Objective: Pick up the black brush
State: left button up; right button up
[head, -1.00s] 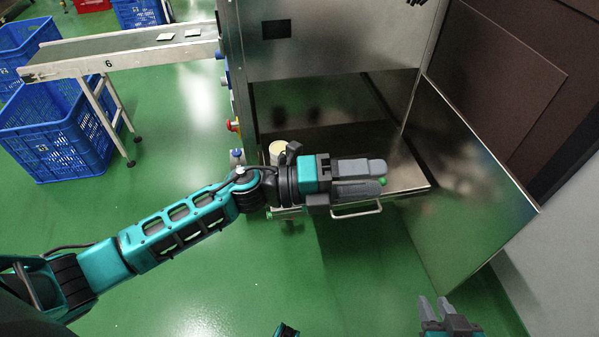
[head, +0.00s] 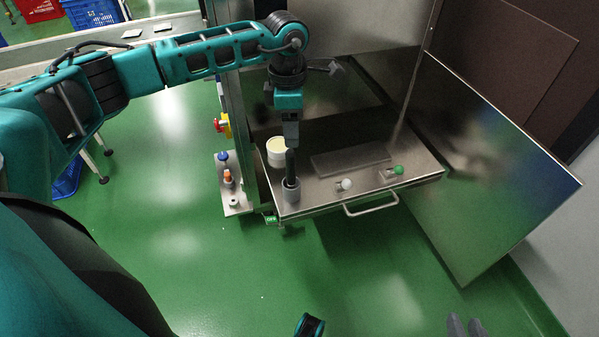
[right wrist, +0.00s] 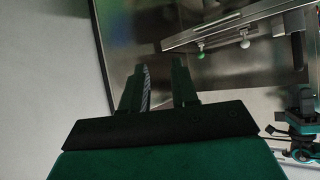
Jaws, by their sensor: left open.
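The black brush (head: 290,166) stands upright in a small grey cup (head: 292,193) at the front left of the metal shelf; only its dark upper part shows above the cup. My left gripper (head: 291,143) points down right above the brush, open. Its fingertips are close to the brush's top end; whether they straddle it I cannot tell. My right gripper (head: 466,326) is at the bottom right edge of the head view, far from the brush. In the right wrist view its two fingers (right wrist: 160,88) are apart, with nothing visibly held.
A white tub (head: 277,152) stands close behind and left of the brush.

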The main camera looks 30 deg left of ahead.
aim_at(290, 150)
pick_arm(q)
jog(key=shift+w+a, duration=0.15)
jog(key=shift+a, duration=0.3)
notch_tip(290, 150, down, 7)
jog(key=shift+r+b, duration=0.15)
jog(key=shift+b, duration=0.8)
jog(key=shift+f, duration=0.45)
jog(key=f, duration=0.1)
jog(key=f+b, duration=0.1)
jog(key=f, duration=0.2)
jog(key=shift+d+f+b, duration=0.15)
jog(key=shift+d+b, duration=0.1)
jog(key=shift+b, duration=0.15)
jog(key=shift+f, duration=0.35)
grip_shut()
pick_arm(e)
jog(key=shift+w+a+f, duration=0.1)
jog(key=shift+a+f, duration=0.15)
jog(key=shift+f, duration=0.25)
jog(key=shift+w+a+f, duration=0.1)
jog(key=shift+a+f, duration=0.1)
jog(key=shift+f, duration=0.25)
